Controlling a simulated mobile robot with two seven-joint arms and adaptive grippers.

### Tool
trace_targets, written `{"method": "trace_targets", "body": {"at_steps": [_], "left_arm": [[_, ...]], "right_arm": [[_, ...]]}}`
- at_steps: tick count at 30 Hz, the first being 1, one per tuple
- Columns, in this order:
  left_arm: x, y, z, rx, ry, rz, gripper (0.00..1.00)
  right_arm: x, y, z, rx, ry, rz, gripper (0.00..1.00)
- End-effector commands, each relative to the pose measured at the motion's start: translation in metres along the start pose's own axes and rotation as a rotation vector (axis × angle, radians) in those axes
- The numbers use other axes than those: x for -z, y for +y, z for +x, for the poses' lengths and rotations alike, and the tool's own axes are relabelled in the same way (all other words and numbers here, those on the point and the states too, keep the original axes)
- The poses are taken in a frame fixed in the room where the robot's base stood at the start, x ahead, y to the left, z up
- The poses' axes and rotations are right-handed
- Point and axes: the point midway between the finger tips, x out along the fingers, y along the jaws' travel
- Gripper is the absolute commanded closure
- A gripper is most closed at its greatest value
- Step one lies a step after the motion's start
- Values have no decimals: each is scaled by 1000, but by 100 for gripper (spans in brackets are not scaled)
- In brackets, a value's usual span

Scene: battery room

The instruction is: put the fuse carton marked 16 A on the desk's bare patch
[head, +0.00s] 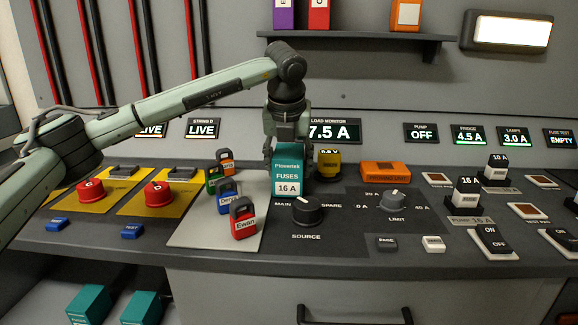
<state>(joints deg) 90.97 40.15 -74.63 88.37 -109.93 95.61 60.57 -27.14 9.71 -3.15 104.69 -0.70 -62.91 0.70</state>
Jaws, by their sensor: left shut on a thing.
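The teal fuse carton (288,174) is upright, with "FUSES" and "16 A" on its front. My left gripper (287,138) points down from above and is shut on the carton's upper part; the carton partly hides its fingers. The carton is over the right edge of a light grey patch (206,236) on the desk, just behind the source knob. I cannot tell whether its base touches the desk. The patch's left and front parts are bare. My right gripper is not in view.
Several padlocks (243,222) stand on the grey patch, left of the carton. The source knob (306,211), a yellow item (327,165) and an orange box (385,175) are close by. Red knobs (90,192) are at left. More teal cartons (141,308) lie below the desk.

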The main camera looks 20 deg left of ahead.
Motion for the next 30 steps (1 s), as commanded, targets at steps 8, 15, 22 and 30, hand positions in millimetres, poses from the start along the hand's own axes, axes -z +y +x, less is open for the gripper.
{"method": "trace_targets", "body": {"at_steps": [8,15,22,30], "left_arm": [[1,0,4,3,-4,0,96],[3,0,7,2,-1,0,36],[3,0,7,2,-1,0,27],[2,-1,0,3,-3,0,27]], "right_arm": [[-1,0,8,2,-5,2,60],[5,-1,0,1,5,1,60],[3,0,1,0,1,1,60],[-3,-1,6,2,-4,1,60]]}}
